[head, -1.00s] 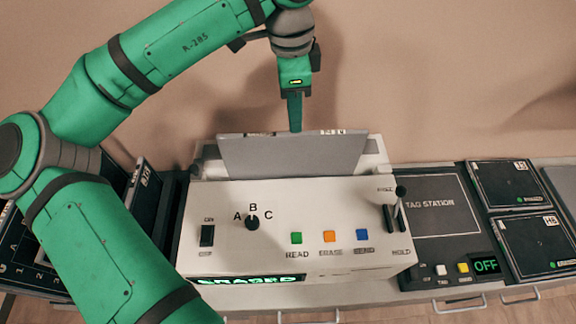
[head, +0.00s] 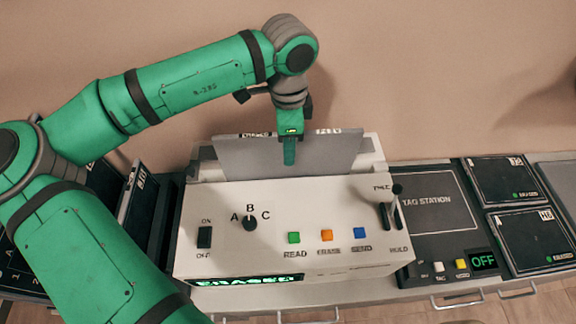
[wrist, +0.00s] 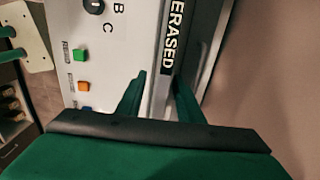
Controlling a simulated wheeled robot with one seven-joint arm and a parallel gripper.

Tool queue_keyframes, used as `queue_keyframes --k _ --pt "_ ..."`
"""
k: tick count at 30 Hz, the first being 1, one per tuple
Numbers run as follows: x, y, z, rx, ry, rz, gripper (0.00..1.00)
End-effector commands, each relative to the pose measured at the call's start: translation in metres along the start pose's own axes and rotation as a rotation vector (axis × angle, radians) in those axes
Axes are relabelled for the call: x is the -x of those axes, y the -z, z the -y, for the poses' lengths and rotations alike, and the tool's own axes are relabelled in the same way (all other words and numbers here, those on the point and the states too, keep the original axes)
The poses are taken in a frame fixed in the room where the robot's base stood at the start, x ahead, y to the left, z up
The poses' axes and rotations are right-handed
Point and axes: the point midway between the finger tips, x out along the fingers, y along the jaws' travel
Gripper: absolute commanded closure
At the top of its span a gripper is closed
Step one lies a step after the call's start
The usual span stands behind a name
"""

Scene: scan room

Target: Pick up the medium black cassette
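A flat cassette stands upright in the slot of the white reader; its broad grey face (head: 235,158) is toward the head camera. Its dark top edge (wrist: 177,40) reads ERASED in the wrist view. My gripper (wrist: 155,98) is open, pointing down over this edge, one finger on each side. In the head view, the near finger (head: 289,152) overlaps the grey face; the far finger is hidden behind the panel. I cannot tell whether either finger touches it. Two black cassettes, an upper one (head: 500,185) and a lower one (head: 530,245), lie flat at the right.
The white reader (head: 330,205) has a knob, coloured buttons and a lever at its right. Its display (head: 245,281) reads ERASED. The tag station (head: 435,215), its display reading OFF, sits beside it. More dark cassettes (head: 140,205) stand at the left, partly behind my arm.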

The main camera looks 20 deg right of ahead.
Motion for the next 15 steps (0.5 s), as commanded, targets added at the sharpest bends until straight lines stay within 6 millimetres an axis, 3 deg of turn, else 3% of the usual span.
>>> queue_keyframes --k 10,15 --pt "-0.0089 -0.0001 0.0002 0.000 0.001 0.000 0.66" --pt "-0.0087 0.0000 0.0002 0.000 0.001 -0.001 1.00"
